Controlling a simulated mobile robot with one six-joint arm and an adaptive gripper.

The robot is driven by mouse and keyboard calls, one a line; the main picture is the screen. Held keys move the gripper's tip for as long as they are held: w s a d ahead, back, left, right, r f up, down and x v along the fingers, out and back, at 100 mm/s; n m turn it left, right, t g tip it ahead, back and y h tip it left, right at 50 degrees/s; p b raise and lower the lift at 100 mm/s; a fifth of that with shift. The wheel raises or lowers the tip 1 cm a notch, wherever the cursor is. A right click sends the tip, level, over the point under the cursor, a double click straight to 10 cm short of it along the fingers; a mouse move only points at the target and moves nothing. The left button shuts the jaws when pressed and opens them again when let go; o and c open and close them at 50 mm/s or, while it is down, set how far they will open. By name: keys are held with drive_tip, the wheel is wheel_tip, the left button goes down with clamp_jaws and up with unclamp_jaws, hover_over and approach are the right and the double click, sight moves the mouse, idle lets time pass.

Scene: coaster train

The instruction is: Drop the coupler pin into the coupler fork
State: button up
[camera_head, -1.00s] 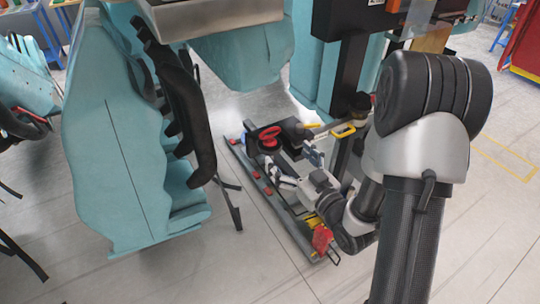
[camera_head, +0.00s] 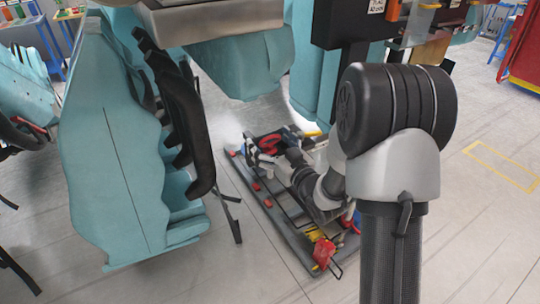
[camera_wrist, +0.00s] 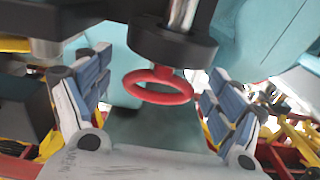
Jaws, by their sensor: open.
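A red ring handle (camera_head: 268,144), which appears to belong to the coupler pin, stands above the cart in the head view. It also shows in the wrist view (camera_wrist: 158,96), below a dark round collar (camera_wrist: 172,45) with a metal rod (camera_wrist: 184,14) above it. My gripper (camera_wrist: 157,77) is open. Its two blue-padded fingers are spread to the left and right of the ring, with gaps on both sides. In the head view my gripper (camera_head: 260,152) is close to the red ring. I cannot make out the coupler fork with certainty.
A low dark cart (camera_head: 284,224) holds tools, including a red item (camera_head: 322,253) at its front corner. Turquoise train seats (camera_head: 110,150) with black restraints (camera_head: 190,130) stand to the left. Open grey floor (camera_head: 470,220) lies to the right.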

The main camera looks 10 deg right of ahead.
drive_tip(key=shift+c, duration=0.2)
drive_tip(key=c, duration=1.4)
drive_tip(key=shift+r, duration=0.15)
